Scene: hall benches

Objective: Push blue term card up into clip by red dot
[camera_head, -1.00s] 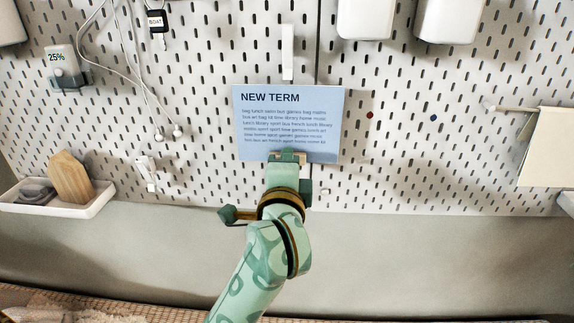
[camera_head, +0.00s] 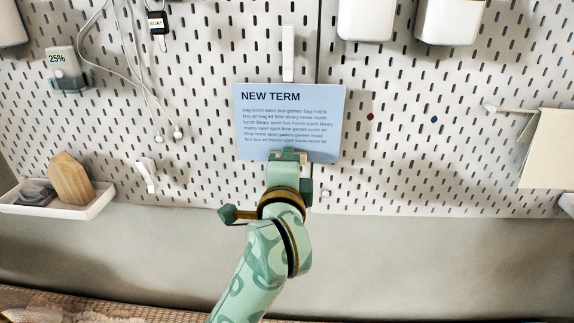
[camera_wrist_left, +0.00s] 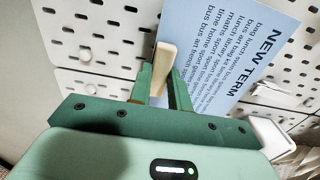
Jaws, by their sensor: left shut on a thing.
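The blue term card (camera_head: 289,120), headed NEW TERM, is upright and slightly tilted against the pegboard in the head view. My left gripper (camera_head: 288,154) is at its lower edge, from below. In the left wrist view, the card (camera_wrist_left: 235,45) lies behind and to the right of my left gripper (camera_wrist_left: 165,85). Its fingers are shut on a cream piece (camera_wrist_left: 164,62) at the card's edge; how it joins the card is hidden. A white upright strip (camera_head: 288,53), which looks like the clip, is just above the card. The red dot (camera_head: 370,117) is right of the card. My right gripper is out of view.
A blue dot (camera_head: 434,119) is further right. White bins (camera_head: 449,22) hang at the top right. A peg with hanging cream sheets (camera_head: 548,150) is at the right edge. Cables (camera_head: 128,70) hang on the left, above a white tray (camera_head: 75,211) holding a wooden piece.

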